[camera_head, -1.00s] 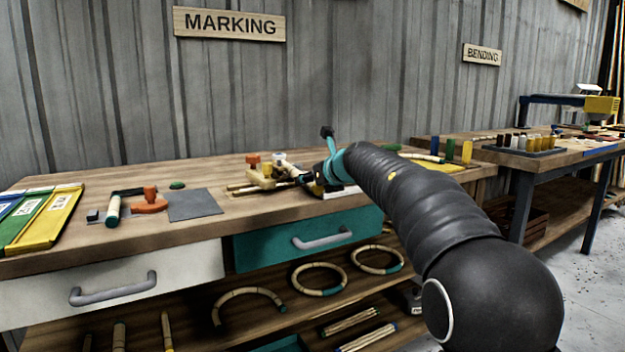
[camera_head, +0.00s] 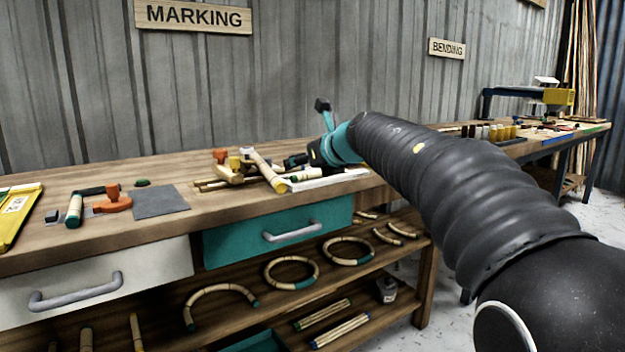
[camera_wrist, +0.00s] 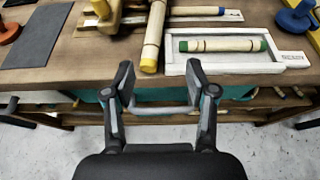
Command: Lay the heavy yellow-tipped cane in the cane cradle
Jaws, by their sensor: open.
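The yellow-tipped cane (camera_wrist: 153,38) lies on the bench, its yellow end towards me near the front edge. It also shows in the head view (camera_head: 266,172), beside a wooden fixture (camera_head: 229,174) with coloured knobs. A white labelled tray (camera_wrist: 282,69) lies just right of the cane and holds a green-tipped cane (camera_wrist: 222,44). I cannot tell for sure which holder is the cane cradle. My gripper (camera_wrist: 160,82) is open and empty, its fingers spread in front of the bench edge, short of the yellow end. The arm partly hides it in the head view.
A blue-tipped cane (camera_wrist: 195,11) lies behind the tray. A grey mat (camera_head: 160,201) and an orange tool (camera_head: 113,203) lie to the left. A teal drawer (camera_head: 278,228) is below the bench top, above a shelf of bent canes.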

